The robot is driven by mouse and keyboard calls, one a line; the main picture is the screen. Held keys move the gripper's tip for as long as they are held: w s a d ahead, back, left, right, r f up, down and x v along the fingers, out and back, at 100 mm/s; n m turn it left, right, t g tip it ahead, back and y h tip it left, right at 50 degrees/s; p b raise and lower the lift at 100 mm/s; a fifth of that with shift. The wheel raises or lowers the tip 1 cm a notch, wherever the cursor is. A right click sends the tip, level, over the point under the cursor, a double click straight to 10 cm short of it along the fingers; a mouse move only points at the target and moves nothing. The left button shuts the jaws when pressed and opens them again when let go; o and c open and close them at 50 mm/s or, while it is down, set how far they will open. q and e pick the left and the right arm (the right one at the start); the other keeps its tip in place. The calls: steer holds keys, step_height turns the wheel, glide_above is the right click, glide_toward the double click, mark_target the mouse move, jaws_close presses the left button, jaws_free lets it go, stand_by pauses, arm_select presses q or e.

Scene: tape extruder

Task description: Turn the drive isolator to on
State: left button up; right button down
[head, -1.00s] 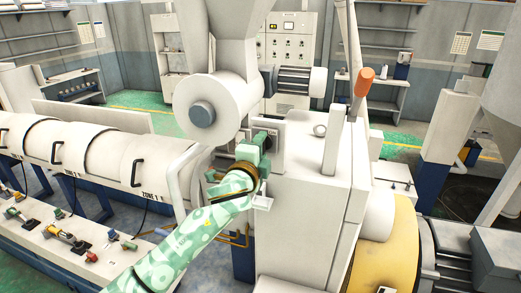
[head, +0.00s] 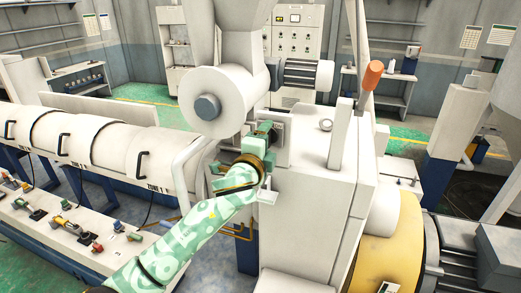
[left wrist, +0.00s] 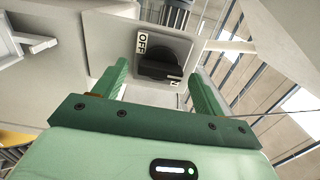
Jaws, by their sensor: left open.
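A second label (left wrist: 176,82), with only an N readable, is at the lower right, partly covered by the handle. The handle lies roughly crosswise in the picture. My left gripper (left wrist: 158,74) is open, its green fingers on either side of the handle in the picture; contact cannot be told. In the head view my left gripper (head: 267,138) is at the isolator's panel, largely hiding the isolator. My right gripper is not in view.
The white machine housing (head: 310,185) stands right of my gripper. A white barrel (head: 100,145) and a bent white pipe (head: 178,170) are to the left. A hopper and motor (head: 305,73) are above.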

arm_select(q)
steer(key=b+v, duration=0.3)
steer(key=v, duration=1.3)
